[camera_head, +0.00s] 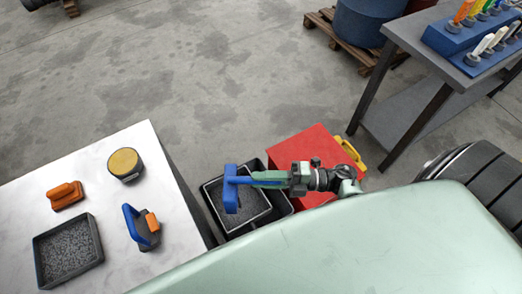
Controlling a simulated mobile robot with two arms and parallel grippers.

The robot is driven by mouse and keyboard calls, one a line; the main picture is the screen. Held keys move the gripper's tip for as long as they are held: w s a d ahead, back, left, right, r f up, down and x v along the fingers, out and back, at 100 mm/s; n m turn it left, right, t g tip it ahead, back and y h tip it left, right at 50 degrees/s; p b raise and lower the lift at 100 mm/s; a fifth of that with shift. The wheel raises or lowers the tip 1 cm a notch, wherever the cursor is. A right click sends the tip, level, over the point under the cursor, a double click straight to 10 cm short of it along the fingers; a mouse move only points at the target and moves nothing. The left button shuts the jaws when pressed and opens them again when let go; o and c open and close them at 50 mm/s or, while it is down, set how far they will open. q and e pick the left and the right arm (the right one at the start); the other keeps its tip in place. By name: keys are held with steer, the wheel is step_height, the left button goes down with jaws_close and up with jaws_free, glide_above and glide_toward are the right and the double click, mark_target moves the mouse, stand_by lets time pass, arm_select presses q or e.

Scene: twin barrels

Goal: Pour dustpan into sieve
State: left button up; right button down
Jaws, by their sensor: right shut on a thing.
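My right gripper (262,181) reaches in from the right, shut on the handle of the blue dustpan (231,190). The dustpan hangs over the dark-framed sieve (258,217), its pan turned steeply and seen nearly edge-on. The sieve has a grey inside; I cannot tell whether that is bare mesh or material. It sits over a black bin (281,205) beside the white table. The dustpan and gripper hide part of the sieve. I cannot see the pan's contents or any falling material. My left gripper is out of view.
A red box (315,143) stands behind the bin. A grey bench (420,35) is at right.

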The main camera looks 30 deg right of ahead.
mark_target(274, 183)
steer(key=shift+s+d+f+t+y+b, duration=0.4)
steer(key=shift+d+f+y+b, duration=0.3)
steer(key=shift+b, duration=1.55)
steer(key=shift+s+d+f+t+y+b, duration=0.25)
steer(key=shift+d+f+y+b, duration=0.2)
steer(key=shift+b, duration=0.8)
steer(key=shift+s+d+f+t+y+b, duration=0.15)
steer(key=shift+d+f+t+y+b, duration=0.25)
steer(key=shift+b, duration=0.85)
steer(key=shift+a+r, duration=0.1)
steer(key=shift+r, duration=0.05)
steer(key=shift+r+g+p, duration=0.15)
steer(key=shift+g+p, duration=0.1)
steer(key=shift+p, duration=0.05)
step_height(274, 183, up, 3)
steer(key=g+h+p, duration=0.1)
steer(key=h+p, duration=0.2)
steer(key=p, duration=0.5)
steer(key=g+h+p, duration=0.2)
steer(key=h+p, duration=0.1)
steer(key=p, duration=0.5)
steer(key=shift+h, duration=0.25)
steer(key=shift+f+g+p, duration=0.25)
steer(key=shift+g+p, duration=0.05)
steer(key=shift+p, duration=0.2)
steer(key=shift+f+h, duration=0.15)
steer(key=shift+h, duration=0.15)
